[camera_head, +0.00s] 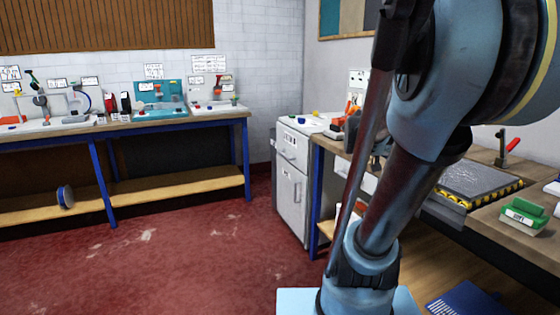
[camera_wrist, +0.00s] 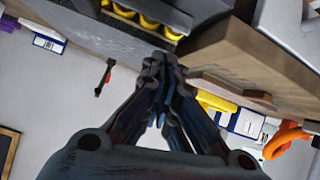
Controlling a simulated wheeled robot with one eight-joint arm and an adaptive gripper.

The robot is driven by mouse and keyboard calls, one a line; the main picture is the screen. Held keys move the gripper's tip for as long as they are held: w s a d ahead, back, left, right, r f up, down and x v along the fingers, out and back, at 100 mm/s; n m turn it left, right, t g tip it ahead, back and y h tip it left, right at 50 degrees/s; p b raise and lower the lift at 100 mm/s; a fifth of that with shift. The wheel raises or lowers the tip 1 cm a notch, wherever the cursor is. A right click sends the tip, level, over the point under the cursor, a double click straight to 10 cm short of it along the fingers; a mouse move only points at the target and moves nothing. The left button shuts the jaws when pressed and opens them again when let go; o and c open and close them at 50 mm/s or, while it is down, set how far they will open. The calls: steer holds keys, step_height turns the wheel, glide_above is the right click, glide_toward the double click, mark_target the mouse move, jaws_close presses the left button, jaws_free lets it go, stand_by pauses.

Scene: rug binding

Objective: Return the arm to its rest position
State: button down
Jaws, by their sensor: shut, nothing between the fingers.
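My arm fills the right half of the head view, its blue and dark links rising in front of the right-hand bench. My gripper (camera_wrist: 160,62) points up the middle of the wrist view. Its dark fingers meet at the tips, with nothing held between them. The fingertips appear close to a wooden bench edge (camera_wrist: 270,62) and a grey plate with yellow trim, but I cannot tell whether they touch. In the head view my gripper is mostly hidden behind the arm and cannot be made out clearly.
The right bench holds a grey plate with a hazard-striped edge (camera_head: 478,183), a green block (camera_head: 524,214) and a red-handled clamp (camera_head: 508,146). A white cabinet (camera_head: 291,190) stands beside it. A blue-legged bench (camera_head: 160,128) lines the back wall. Red floor (camera_head: 190,245) between is clear.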

steer(key=s+a+f+n+g+y, duration=0.1)
steer(key=s+a+f+n+y, duration=0.4)
steer(key=s+a+f, duration=0.3)
steer(key=s+a+f+n+g+y, duration=0.1)
steer(key=s+a+f+n+y, duration=0.4)
steer(key=a, duration=0.8)
step_height(320, 180, down, 4)
steer(key=s+n, duration=0.1)
steer(key=s, duration=0.1)
steer(key=shift+s+a+r+g, duration=0.25)
steer(key=shift+s+a+g, duration=0.05)
steer(key=shift+s+a, duration=0.1)
steer(key=shift+w+f, duration=0.2)
steer(key=shift+w, duration=0.3)
